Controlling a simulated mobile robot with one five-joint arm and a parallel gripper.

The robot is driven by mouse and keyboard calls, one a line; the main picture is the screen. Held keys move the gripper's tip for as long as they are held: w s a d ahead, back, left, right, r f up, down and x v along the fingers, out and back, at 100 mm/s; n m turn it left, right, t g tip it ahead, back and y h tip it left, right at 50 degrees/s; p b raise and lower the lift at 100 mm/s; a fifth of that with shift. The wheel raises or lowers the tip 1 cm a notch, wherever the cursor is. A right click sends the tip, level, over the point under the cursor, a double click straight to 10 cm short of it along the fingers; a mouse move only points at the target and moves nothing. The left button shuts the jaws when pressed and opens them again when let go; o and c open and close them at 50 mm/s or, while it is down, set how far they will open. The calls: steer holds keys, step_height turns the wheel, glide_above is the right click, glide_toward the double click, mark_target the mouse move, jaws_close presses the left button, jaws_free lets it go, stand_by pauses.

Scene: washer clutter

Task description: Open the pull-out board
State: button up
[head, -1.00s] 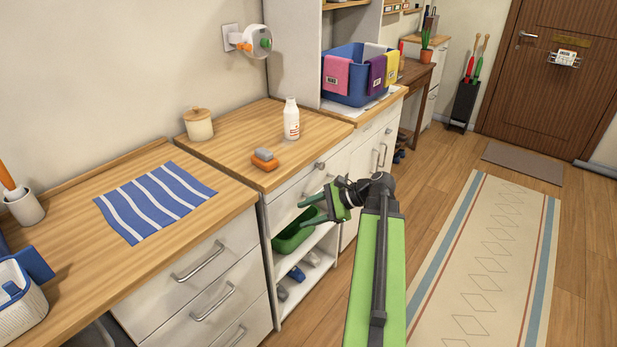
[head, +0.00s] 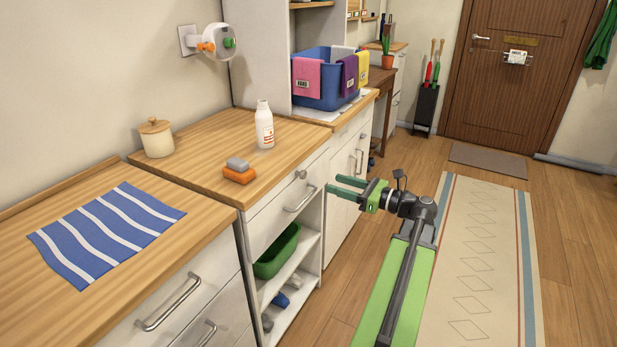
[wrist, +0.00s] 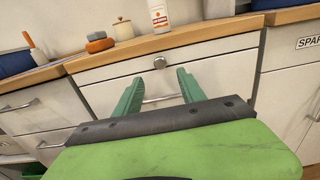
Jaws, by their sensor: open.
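The pull-out board appears to be the thin white strip (wrist: 215,50) just under the middle wooden counter. A round grey knob (wrist: 160,62) sits on it; the knob also shows in the head view (head: 300,174). Below it is a white drawer front with a bar handle (head: 300,199). The board looks shut, flush with the cabinet. My gripper (head: 333,185) is open and empty, in front of this cabinet and apart from it. In the wrist view, its two green fingers (wrist: 159,76) point at the front, with the knob just above and between their tips.
On the counter (head: 215,150) stand a white bottle (head: 264,125), an orange and grey sponge stack (head: 238,171) and a lidded jar (head: 156,138). A green tub (head: 278,252) sits on the open shelf below. Wooden floor and a long rug (head: 480,260) lie clear at right.

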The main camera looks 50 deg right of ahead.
mark_target(305, 175)
steer(key=x, duration=1)
steer(key=shift+c, duration=0.2)
jaws_close()
steer(key=shift+d, duration=0.1)
stand_by(0.8)
